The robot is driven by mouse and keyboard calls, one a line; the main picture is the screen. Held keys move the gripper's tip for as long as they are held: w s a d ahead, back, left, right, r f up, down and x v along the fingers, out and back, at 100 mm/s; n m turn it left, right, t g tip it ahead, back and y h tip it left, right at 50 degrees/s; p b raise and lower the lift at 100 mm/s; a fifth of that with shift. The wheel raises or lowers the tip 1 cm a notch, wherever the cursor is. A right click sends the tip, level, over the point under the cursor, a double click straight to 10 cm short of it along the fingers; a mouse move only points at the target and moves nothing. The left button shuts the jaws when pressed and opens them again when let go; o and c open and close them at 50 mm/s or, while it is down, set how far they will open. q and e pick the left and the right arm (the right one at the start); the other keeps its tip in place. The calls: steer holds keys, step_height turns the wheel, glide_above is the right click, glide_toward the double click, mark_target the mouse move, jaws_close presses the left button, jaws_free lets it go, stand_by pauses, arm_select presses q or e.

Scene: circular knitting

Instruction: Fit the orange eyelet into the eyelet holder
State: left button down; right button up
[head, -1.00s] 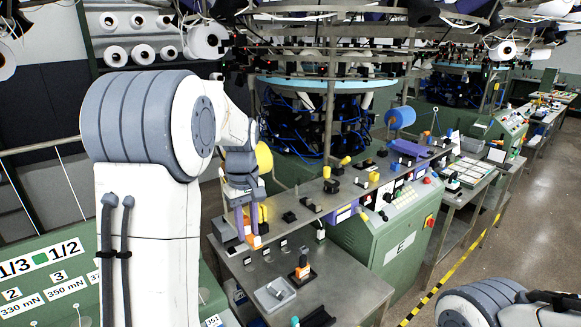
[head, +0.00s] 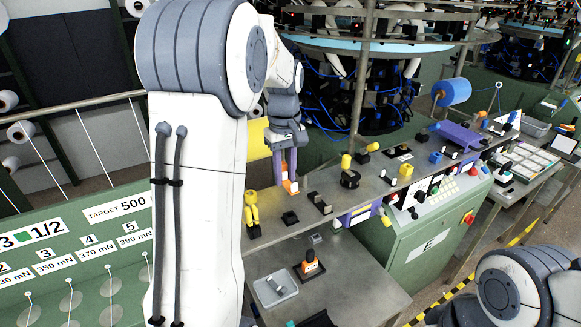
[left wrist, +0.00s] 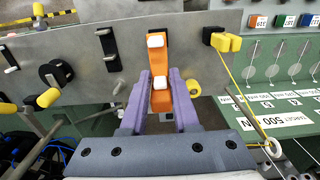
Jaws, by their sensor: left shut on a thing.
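The orange eyelet (left wrist: 159,75) is an upright orange block with white-tipped parts. My left gripper (left wrist: 160,98) is shut on it, with purple fingers on both sides. In the head view the left gripper (head: 283,165) holds the eyelet (head: 291,186) over the far edge of the grey metal shelf, near its left end. I cannot tell for sure which fitting is the eyelet holder; small black fittings (head: 290,218) sit on the shelf close by. In the wrist view a black fitting (left wrist: 108,48) shows left of the eyelet. My right gripper is outside the view.
A yellow fitting (head: 251,208) stands at the shelf's left end; in the wrist view a yellow strand runs down from it. A black round guide (head: 349,179) and yellow knobs line the shelf. Below, a table holds a grey tray (head: 274,290) and an orange-topped black stand (head: 309,268).

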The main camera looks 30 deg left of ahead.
mark_target(286, 183)
arm_select(q)
steer(key=shift+w+d, duration=0.15)
steer(key=shift+s+f+b, duration=0.2)
steer(key=shift+f+b, duration=1.7)
steer(key=shift+f, duration=0.95)
steer(key=shift+p, duration=0.45)
steer(key=shift+f+b, duration=0.95)
steer(key=shift+f, duration=0.4)
steer(key=c, duration=0.6)
jaws_free()
